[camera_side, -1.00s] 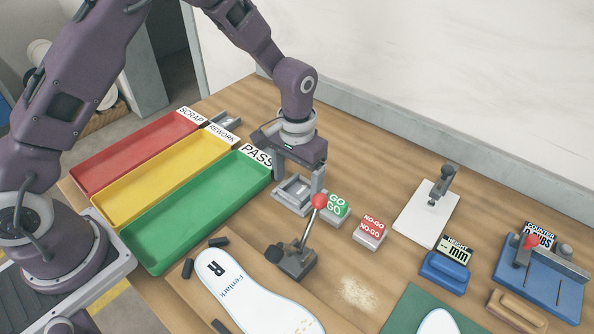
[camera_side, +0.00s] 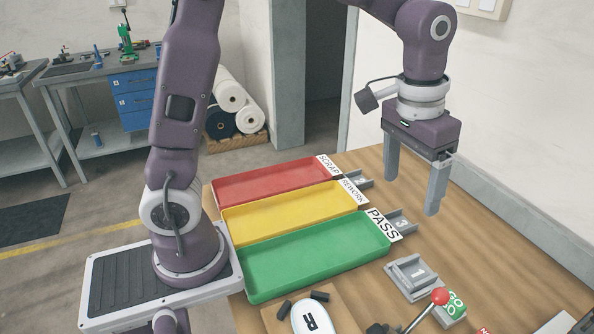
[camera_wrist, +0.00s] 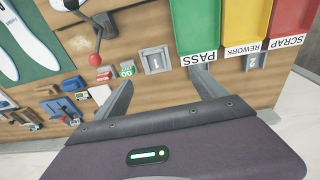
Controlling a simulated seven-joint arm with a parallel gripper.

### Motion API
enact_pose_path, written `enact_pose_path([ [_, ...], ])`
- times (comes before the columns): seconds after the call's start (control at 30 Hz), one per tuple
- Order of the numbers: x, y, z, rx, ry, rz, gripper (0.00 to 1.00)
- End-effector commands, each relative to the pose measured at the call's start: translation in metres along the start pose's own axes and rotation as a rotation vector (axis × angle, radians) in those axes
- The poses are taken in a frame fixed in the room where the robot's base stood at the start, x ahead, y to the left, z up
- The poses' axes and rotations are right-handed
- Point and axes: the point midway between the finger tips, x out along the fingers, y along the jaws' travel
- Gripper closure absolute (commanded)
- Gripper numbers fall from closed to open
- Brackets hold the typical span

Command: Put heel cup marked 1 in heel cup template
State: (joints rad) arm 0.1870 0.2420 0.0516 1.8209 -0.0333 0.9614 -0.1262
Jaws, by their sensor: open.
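A grey block marked 1 (camera_side: 417,273) lies on the wooden table, right of the green PASS tray; it also shows in the wrist view (camera_wrist: 155,60). I cannot tell whether it is a heel cup alone or sits in a template. My gripper (camera_side: 413,197) is open and empty, raised above the table with its fingers pointing down. In the wrist view its fingertips (camera_wrist: 160,80) are spread, with block 1 beyond the gap. Similar grey blocks marked 3 (camera_side: 401,223) and 2 (camera_side: 357,179) stand at the tray ends.
Green PASS (camera_side: 315,262), yellow REWORK (camera_side: 290,212) and red SCRAP (camera_side: 270,183) trays lie left of the blocks. A red-knobbed lever (camera_side: 439,297) and a GO block (camera_side: 456,304) stand close to block 1. Bare table lies to the right.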

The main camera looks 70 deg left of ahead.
Motion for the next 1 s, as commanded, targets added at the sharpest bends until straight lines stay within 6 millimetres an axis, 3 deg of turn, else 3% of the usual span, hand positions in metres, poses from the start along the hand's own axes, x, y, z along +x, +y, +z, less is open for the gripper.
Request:
enact_pose_path([
  [0.03, -0.028, -0.011, 0.023, -0.003, 0.053, 0.009, 0.19],
  [0.1, -0.056, -0.024, 0.061, -0.001, 0.125, 0.013, 0.19],
  [0.17, -0.071, -0.034, 0.095, 0.001, 0.189, 0.011, 0.19],
  [0.3, -0.079, -0.049, 0.162, 0.009, 0.309, -0.008, 0.19],
  [0.4, -0.073, -0.053, 0.188, 0.011, 0.358, -0.022, 0.19],
  [0.53, -0.069, -0.055, 0.199, 0.014, 0.377, -0.030, 0.19],
  [1.0, -0.069, -0.055, 0.199, 0.014, 0.377, -0.029, 0.19],
])
